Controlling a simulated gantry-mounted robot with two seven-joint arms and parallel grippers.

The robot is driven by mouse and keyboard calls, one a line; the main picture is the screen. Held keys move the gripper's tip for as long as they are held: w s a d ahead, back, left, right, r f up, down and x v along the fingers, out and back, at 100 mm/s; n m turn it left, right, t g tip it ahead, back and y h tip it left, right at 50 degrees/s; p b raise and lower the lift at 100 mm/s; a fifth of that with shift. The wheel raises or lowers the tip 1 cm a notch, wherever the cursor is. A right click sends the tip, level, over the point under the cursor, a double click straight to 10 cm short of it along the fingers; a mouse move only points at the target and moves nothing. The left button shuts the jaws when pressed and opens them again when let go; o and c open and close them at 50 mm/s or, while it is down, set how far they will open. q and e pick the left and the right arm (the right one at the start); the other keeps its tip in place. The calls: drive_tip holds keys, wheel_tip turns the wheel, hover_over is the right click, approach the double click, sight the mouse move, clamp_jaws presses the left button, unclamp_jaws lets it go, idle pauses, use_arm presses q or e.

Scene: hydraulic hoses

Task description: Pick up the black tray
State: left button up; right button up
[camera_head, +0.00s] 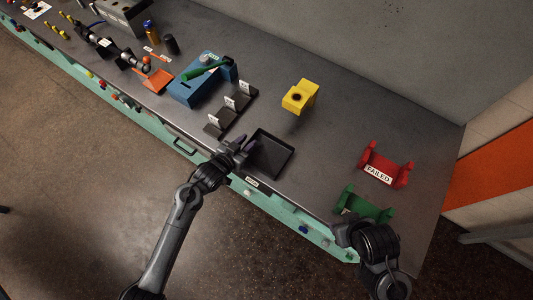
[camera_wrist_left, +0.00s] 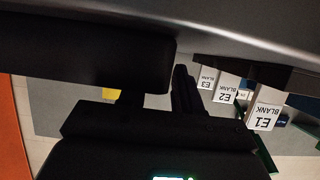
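The black tray (camera_head: 283,166) lies flat and empty on the dark bench near its front edge, in the head view. My left gripper (camera_head: 246,143) is at the tray's left side, low over the bench; its two fingers show apart, one close to the tray's rim. Whether the rim lies between them or is touched is unclear. In the left wrist view a big dark slab (camera_wrist_left: 85,52), apparently the tray, covers the upper left in front of my left fingers (camera_wrist_left: 158,100). My right gripper (camera_head: 348,232) is by the green cradle, its fingers unclear.
A rack of labelled cards (camera_head: 230,108) stands just left of the tray. Behind are a blue block (camera_head: 192,88) and a yellow block (camera_head: 299,97). A red FAILED cradle (camera_head: 385,168) and a green cradle (camera_head: 362,204) stand right. The bench between is clear.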

use_arm(q)
clamp_jaws()
